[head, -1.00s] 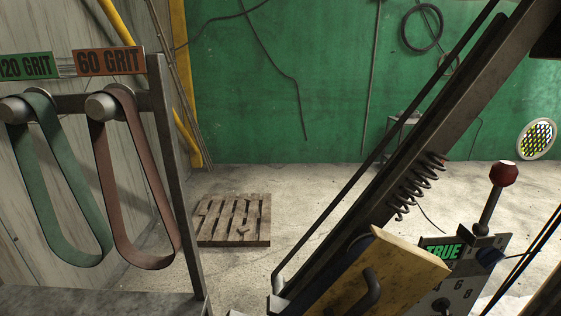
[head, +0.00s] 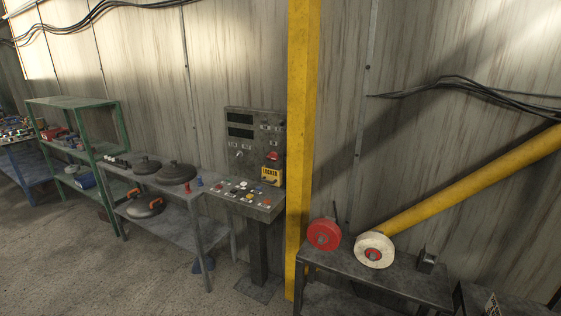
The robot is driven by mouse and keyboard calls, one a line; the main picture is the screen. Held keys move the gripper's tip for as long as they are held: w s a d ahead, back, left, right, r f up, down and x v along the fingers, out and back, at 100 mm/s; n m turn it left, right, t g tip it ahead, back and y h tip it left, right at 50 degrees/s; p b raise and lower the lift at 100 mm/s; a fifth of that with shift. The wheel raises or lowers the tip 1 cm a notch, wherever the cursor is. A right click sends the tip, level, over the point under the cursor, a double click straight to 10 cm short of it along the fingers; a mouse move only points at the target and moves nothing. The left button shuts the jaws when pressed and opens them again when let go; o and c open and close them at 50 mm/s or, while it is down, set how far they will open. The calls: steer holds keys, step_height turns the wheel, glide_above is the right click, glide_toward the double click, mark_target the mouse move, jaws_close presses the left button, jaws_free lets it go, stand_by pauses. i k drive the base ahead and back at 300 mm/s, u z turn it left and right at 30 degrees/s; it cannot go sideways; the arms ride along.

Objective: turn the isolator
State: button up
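A grey control console (head: 251,135) stands against the wall, left of a yellow post. On its right side is a red switch (head: 273,157), which looks like the isolator. A yellow tag (head: 270,174) reading "LOCKED" hangs just below the switch. The switch is too small to tell which way its handle points. My gripper is not in view.
A yellow post (head: 301,130) stands just right of the console. A grey bench (head: 395,281) with red and white wheels is further right. A metal table (head: 217,180) with dark round lids adjoins the console's left. Floor at the lower left is clear.

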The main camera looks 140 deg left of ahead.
mark_target(272, 156)
steer(key=z, duration=0.15)
steer(key=i, duration=0.3)
steer(key=u, duration=4.9)
